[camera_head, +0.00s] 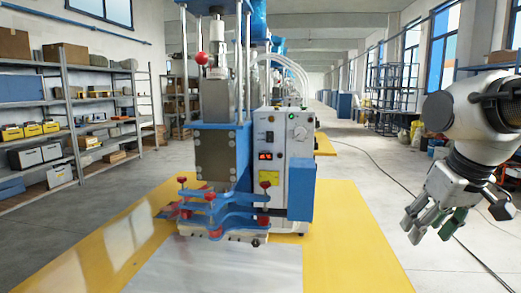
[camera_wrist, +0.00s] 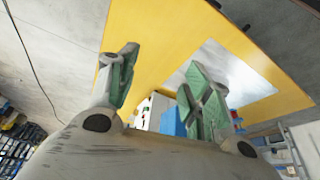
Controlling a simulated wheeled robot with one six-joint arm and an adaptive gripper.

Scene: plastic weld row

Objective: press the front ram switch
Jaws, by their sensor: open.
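The welding machine stands on a yellow table in the head view, with a white control box (camera_head: 287,150) on its right side. The box carries a red lit display, a round dial near the top and several small switches and knobs, too small to read; I cannot tell which is the front ram switch (camera_head: 270,136). My gripper (camera_head: 432,228) hangs at the right, beyond the table's right edge and well apart from the machine. It is open and empty. In the wrist view its green-padded fingers (camera_wrist: 160,95) are spread, with the yellow table and part of the machine behind them.
Blue clamps with red knobs (camera_head: 215,205) sit at the machine's base. A blue box (camera_head: 301,190) juts from the control box's right side. The yellow table (camera_head: 350,245) has bare room on its right. Shelves (camera_head: 70,120) line the left; a cable lies on the floor.

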